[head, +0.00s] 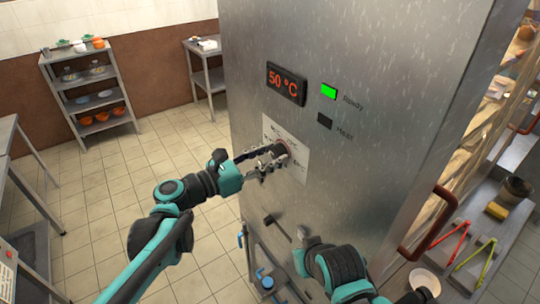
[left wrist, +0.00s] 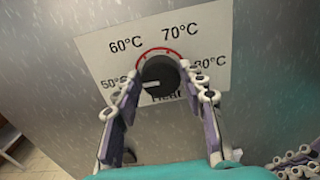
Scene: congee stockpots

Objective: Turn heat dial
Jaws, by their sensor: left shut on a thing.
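The black heat dial (left wrist: 158,77) sits on a white scale panel (left wrist: 110,65) marked from 50°C to 80°C. Its white mark points left, toward 50°C. My left gripper (head: 268,160) is shut on the dial, with one finger on each side of it, as the left wrist view (left wrist: 160,100) shows. In the head view the gripper partly covers the dial (head: 281,148). The display (head: 286,83) above reads 50 °C. My right arm is low at the cabinet front; its fingers are not clear in the head view.
The dial is on a tall steel cabinet (head: 370,60). A green lamp (head: 328,91) is lit above a dark lamp (head: 324,121). A dark-knobbed lever (head: 277,227) sticks out below the panel. A red handle (head: 431,222) is at right. Shelves (head: 92,90) stand far left across open floor.

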